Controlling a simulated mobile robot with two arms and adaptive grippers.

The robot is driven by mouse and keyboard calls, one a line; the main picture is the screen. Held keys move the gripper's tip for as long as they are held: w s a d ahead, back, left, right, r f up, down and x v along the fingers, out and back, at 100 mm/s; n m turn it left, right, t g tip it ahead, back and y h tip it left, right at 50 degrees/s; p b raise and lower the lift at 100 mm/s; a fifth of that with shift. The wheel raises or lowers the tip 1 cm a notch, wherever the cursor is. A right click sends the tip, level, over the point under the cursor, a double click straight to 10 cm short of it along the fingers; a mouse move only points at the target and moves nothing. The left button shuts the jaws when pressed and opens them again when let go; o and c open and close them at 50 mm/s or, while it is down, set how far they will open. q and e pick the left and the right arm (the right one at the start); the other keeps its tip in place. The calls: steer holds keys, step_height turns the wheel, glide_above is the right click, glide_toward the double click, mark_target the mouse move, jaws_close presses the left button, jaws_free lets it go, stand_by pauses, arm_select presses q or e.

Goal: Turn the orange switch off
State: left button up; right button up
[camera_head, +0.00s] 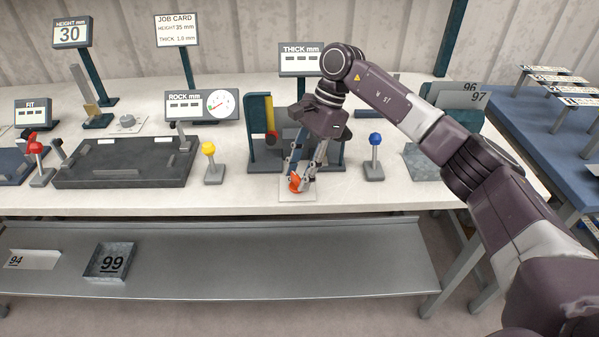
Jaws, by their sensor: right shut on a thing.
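The orange switch (295,184) stands on a small pale base plate (297,196) near the front edge of the table. My right gripper (300,181) comes down from above and is shut on the orange switch. Its fingers cover part of the switch, so I cannot tell which way it is set. My left gripper does not show.
A blue-knobbed lever (375,140) stands to the right and a yellow-knobbed lever (209,150) to the left. A grey shelf (220,262) runs below the table (240,196).

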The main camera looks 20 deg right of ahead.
steer(key=o, duration=1.2)
steer(key=shift+c, duration=0.2)
steer(key=v, duration=1.2)
